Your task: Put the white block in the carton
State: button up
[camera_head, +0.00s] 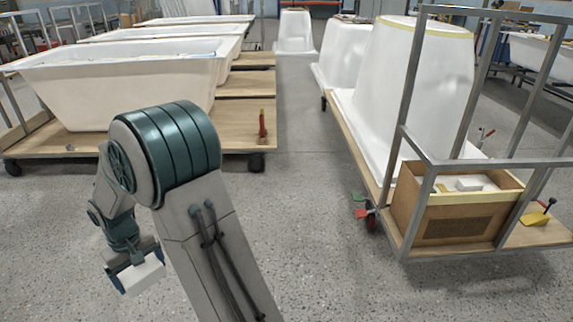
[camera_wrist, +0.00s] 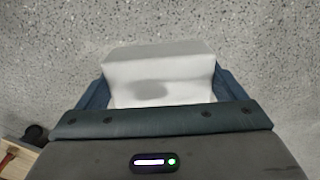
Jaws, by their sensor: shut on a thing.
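My gripper (camera_head: 126,271) is at the lower left in the head view, low over the speckled floor. It is shut on the white block (camera_head: 143,274), which is held between the two fingers. In the wrist view the white block (camera_wrist: 158,78) fills the space between the blue fingers of my gripper (camera_wrist: 160,88), with bare floor behind it. The brown carton (camera_head: 440,217) stands open on the cart at the right in the head view, well away from my gripper. White pieces (camera_head: 468,184) lie inside it.
The wooden cart (camera_head: 535,236) has grey metal bars (camera_head: 403,120) rising around the carton. White tub shells (camera_head: 410,85) stand behind it. At the left, a white bathtub (camera_head: 125,75) rests on a wooden trolley (camera_head: 235,112). The floor (camera_head: 320,230) between is clear.

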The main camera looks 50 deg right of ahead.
aim_at(487, 189)
jog(key=z, duration=3.55)
jog(key=i, duration=1.55)
jog(key=z, duration=0.05)
